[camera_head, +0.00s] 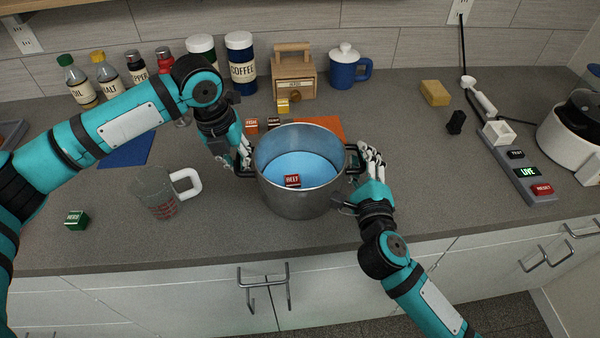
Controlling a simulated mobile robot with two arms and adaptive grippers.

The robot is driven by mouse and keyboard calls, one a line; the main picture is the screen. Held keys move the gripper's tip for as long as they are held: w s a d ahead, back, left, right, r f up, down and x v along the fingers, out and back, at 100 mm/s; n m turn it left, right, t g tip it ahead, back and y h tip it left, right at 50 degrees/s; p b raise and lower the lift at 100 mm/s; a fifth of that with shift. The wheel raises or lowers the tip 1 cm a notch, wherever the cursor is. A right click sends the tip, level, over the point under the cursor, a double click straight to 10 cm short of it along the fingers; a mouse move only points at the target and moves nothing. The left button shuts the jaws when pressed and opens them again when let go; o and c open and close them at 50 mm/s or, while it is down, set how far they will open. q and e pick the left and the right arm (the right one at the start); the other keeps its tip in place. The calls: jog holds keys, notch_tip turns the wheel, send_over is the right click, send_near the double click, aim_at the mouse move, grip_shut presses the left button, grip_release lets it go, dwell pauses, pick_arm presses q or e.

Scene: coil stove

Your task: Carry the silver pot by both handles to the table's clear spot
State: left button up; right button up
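The silver pot (300,203) stands upright near the front of the grey counter, with a blue inside and a red block marked BEEF (292,181) in it. Whether its base touches the counter is unclear. My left gripper (243,160) is at the pot's left handle (244,173), its fingers overlapping it. My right gripper (367,160) is at the right handle (353,158), its fingers against its outer side. How far the fingers close around either handle is too small to tell.
A glass measuring cup (155,194) stands left of the pot, with a green block (76,220) farther left. An orange mat (328,126) and small blocks lie behind it. A control panel (522,171) and white appliance (568,140) stand right.

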pick_arm(q)
grip_shut()
pick_arm(e)
grip_shut()
pick_arm(q)
jog(key=shift+w+r, duration=0.1)
jog(key=shift+r, duration=0.1)
pick_arm(e)
jog(key=shift+r, duration=0.2)
